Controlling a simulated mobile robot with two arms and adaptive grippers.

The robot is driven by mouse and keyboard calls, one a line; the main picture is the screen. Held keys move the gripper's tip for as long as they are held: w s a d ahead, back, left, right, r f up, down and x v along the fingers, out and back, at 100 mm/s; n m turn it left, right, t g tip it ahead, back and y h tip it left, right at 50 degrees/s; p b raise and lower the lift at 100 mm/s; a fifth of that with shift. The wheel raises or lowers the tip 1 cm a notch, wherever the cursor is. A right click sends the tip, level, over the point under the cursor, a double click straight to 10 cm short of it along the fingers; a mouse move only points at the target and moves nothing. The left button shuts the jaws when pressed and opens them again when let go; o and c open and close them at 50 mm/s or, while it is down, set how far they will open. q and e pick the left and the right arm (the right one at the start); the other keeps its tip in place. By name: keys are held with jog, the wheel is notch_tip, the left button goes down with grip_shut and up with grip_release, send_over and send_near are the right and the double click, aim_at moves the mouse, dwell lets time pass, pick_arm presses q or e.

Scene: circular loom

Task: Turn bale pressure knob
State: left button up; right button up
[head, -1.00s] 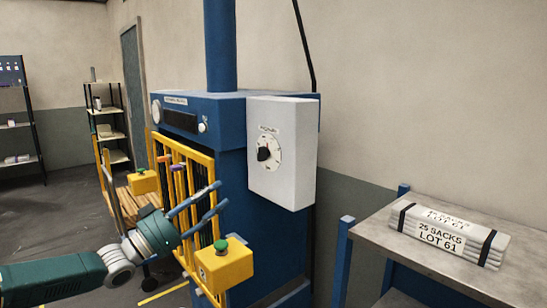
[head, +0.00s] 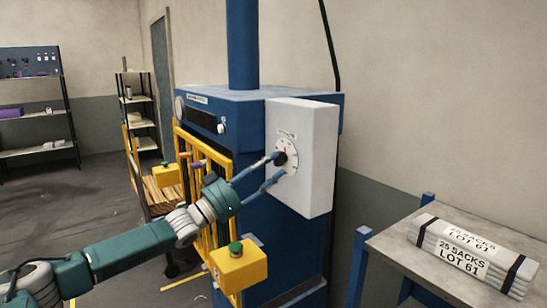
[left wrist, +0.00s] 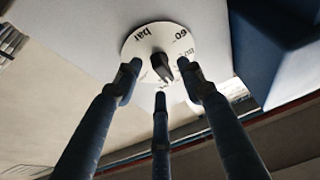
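The black pressure knob (head: 281,158) sits on a round white dial (head: 291,148) on the face of a light grey box (head: 314,150) at the press's side. In the left wrist view the knob (left wrist: 161,66) stands in the middle of the dial (left wrist: 141,49), marked "bar" and "60". My left gripper (head: 278,167) reaches up to the dial with its fingers spread. In the left wrist view the three fingertips of the gripper (left wrist: 160,80) are apart around the knob, with gaps between them and it. Whether any finger touches the dial is unclear. My right gripper is not in view.
The blue press (head: 250,200) carries a yellow barred gate (head: 190,160) and yellow button boxes (head: 238,265), (head: 166,174) beside my left arm. A metal table (head: 395,247) with a strapped sack bundle (head: 474,253) stands at right. Shelves (head: 40,110) stand far left.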

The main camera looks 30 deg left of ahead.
pick_arm(q)
jog(key=shift+x, duration=0.75)
grip_shut()
jog(key=shift+m, duration=0.4)
jog(key=m+g+h, duration=0.1)
jog(key=m, duration=0.2)
jog(key=m+g+h, duration=0.1)
jog(key=m, duration=0.2)
jog(key=m+g+h, duration=0.1)
jog(key=m+h, duration=0.1)
jog(key=m, duration=0.1)
jog(key=shift+w+a, duration=0.1)
jog(key=shift+a, duration=0.15)
jog(key=m+g, duration=0.1)
jog(key=m, duration=0.2)
jog(key=m+g+h, duration=0.1)
jog(key=m, duration=0.2)
jog(key=shift+a+g, duration=0.15)
jog(key=shift+g, duration=0.15)
jog(key=shift+m+g, duration=0.4)
jog(key=shift+m, duration=0.8)
jog(key=shift+f, duration=0.1)
